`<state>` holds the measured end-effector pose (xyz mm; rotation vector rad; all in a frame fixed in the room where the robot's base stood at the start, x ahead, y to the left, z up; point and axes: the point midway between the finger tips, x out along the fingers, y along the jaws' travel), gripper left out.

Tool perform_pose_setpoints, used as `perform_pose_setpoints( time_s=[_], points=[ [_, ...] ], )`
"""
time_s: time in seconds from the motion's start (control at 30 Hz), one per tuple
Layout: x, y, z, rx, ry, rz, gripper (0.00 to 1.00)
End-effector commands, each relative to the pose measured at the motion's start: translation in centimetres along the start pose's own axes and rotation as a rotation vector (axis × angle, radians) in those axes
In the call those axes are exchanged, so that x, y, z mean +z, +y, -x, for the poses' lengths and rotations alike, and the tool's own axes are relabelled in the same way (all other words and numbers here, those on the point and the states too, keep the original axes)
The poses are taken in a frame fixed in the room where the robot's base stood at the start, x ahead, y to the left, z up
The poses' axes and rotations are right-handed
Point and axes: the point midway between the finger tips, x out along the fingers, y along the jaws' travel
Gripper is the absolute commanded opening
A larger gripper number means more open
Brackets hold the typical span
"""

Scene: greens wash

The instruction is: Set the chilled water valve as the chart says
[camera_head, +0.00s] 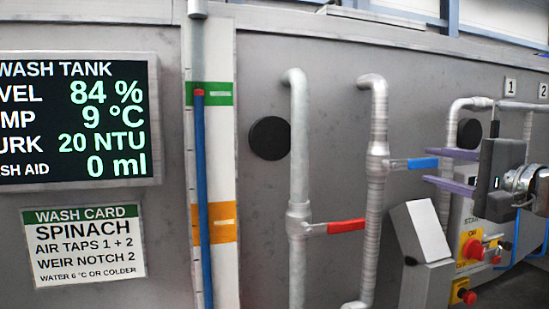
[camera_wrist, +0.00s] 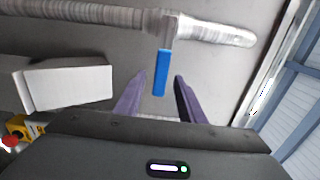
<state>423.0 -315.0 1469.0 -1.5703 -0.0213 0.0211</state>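The chilled water valve appears to be the one with the blue lever (camera_head: 422,163), on the right-hand of two grey pipes. The lever points right, square to its pipe. It also shows in the wrist view as a blue handle (camera_wrist: 161,72), just beyond and between my fingertips. My gripper (camera_head: 452,169) is open, its purple fingers pointing at the lever's end. It also shows at the bottom of the wrist view (camera_wrist: 154,90). The wash card (camera_head: 84,245) reads SPINACH, air taps 1 + 2, weir notch 2, water 6 °C or colder. The display (camera_head: 75,120) reads 9 °C.
A red lever (camera_head: 346,226) sits on the left pipe (camera_head: 298,180), also pointing right. A grey sloped box (camera_head: 420,232) stands below the blue lever. A control panel with a red knob (camera_head: 473,249) is at the lower right. A level gauge (camera_head: 215,150) stands left.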

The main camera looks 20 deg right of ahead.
Motion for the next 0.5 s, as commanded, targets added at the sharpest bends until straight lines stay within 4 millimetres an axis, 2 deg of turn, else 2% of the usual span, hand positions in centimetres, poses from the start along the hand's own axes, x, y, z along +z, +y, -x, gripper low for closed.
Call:
perform_pose_setpoints(
  time_s=[0.5],
  points=[
    [0.1,0.0,-6.4,0.0,-0.004,0.0,0.36]
  ],
)
